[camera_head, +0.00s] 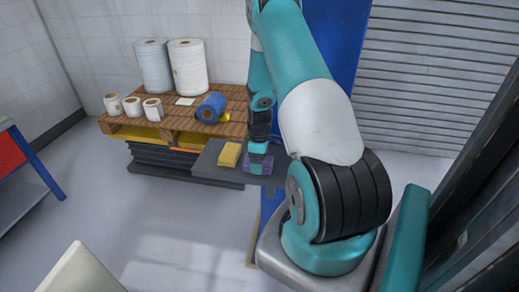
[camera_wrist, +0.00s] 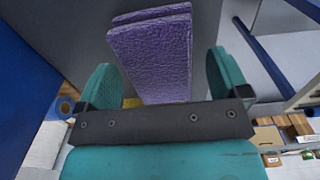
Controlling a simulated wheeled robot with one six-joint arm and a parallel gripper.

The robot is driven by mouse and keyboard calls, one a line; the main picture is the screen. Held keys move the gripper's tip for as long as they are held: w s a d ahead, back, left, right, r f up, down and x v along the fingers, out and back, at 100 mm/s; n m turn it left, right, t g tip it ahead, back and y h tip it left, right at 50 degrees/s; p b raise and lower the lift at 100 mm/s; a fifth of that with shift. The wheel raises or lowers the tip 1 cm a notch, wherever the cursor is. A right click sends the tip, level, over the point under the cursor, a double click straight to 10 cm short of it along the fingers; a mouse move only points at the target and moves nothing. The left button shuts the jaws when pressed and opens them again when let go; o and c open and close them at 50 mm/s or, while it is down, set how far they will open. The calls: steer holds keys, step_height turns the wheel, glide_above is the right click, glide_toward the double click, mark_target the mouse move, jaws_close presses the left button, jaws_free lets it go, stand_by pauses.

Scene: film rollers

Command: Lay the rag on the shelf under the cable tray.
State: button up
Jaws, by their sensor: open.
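A purple folded, cloth-like piece, which looks like the rag (camera_head: 268,165), lies on a grey shelf (camera_head: 207,161) at the right end, partly hidden by my gripper (camera_head: 257,158). In the wrist view the purple rag (camera_wrist: 155,55) shows as two thick layers with a rough surface. My gripper in the wrist view (camera_wrist: 160,78) is open, with one teal finger on each side of the rag. I cannot tell whether the fingers touch it. A yellow block (camera_head: 229,154) lies on the same shelf just left of the rag. I cannot make out a cable tray.
A wooden pallet (camera_head: 180,108) stands behind the shelf, with white rolls (camera_head: 188,66) and a blue roll (camera_head: 211,108) on it. A blue panel (camera_head: 335,45) rises behind my arm. A table with a red panel (camera_head: 10,153) is at far left. The floor in front is clear.

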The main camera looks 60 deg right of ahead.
step_height(320, 180, up, 12)
steer(key=b, duration=0.4)
steer(key=w+a+r+n+t+y, duration=0.1)
steer(key=a+r, duration=0.4)
steer(key=a, duration=0.8)
steer(key=w+a+r+y, duration=0.1)
steer(key=a+r, duration=0.4)
steer(key=a, duration=0.7)
steer(key=s+a+r+y, duration=0.1)
steer(key=s+a+r, duration=0.1)
steer(key=s+a, duration=0.6)
steer(key=s+a+r+n+g+y, duration=0.1)
steer(key=s+a+r, duration=0.2)
steer(key=s+a, duration=0.4)
steer(key=a, duration=0.3)
steer(key=shift+s+r+n, duration=0.25)
steer(key=shift+s+n, duration=0.05)
steer(key=shift+s, duration=0.1)
steer(key=shift+f, duration=0.1)
